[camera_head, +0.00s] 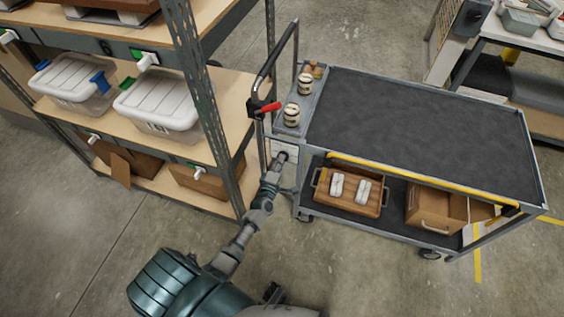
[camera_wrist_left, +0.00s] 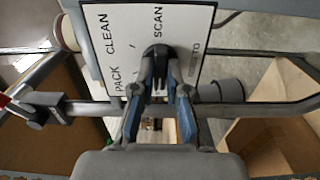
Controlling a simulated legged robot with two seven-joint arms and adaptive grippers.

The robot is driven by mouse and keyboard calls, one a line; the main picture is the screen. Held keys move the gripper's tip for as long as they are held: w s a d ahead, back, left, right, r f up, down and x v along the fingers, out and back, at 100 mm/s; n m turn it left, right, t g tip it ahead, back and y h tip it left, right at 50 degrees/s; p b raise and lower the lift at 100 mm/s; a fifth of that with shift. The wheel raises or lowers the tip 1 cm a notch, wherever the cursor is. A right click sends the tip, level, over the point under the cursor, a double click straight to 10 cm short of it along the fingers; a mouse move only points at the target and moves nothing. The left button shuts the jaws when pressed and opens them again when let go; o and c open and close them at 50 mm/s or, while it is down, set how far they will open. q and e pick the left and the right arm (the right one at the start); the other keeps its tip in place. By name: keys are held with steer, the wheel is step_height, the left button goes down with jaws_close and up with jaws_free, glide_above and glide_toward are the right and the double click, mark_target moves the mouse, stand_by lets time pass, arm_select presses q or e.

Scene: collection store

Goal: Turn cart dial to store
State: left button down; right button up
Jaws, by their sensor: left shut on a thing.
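The cart (camera_head: 420,128) stands right of the shelving, with a white dial plate (camera_head: 286,148) on its near left end. In the left wrist view the plate (camera_wrist_left: 112,18) reads PACK, CLEAN and SCAN; a further word at the right is partly hidden and hard to read. The dark round dial (camera_wrist_left: 157,52) sits on the plate. My left gripper (camera_head: 280,158) reaches the plate and is shut on the dial, its blue-sided fingers (camera_wrist_left: 160,72) on both sides of it. Where the dial points is hidden. My right gripper does not show clearly.
A red-levered clamp (camera_head: 264,108) sits on the cart's handle, close above my left gripper. The cart's lower shelf holds a wooden tray (camera_head: 322,190) and a cardboard box (camera_head: 430,207). Shelving with white-lidded bins (camera_head: 160,98) stands left. Floor in front is clear.

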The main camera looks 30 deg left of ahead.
arm_select(q)
steer(key=shift+a+r+n, duration=0.1)
steer(key=shift+a+n, duration=0.2)
steer(key=shift+a, duration=0.05)
steer(key=c, duration=1.4)
jaws_free()
steer(key=shift+o, duration=1.1)
steer(key=shift+s, duration=0.1)
steer(key=shift+a+f, duration=0.1)
steer(key=shift+f, duration=0.1)
steer(key=v, duration=1.2)
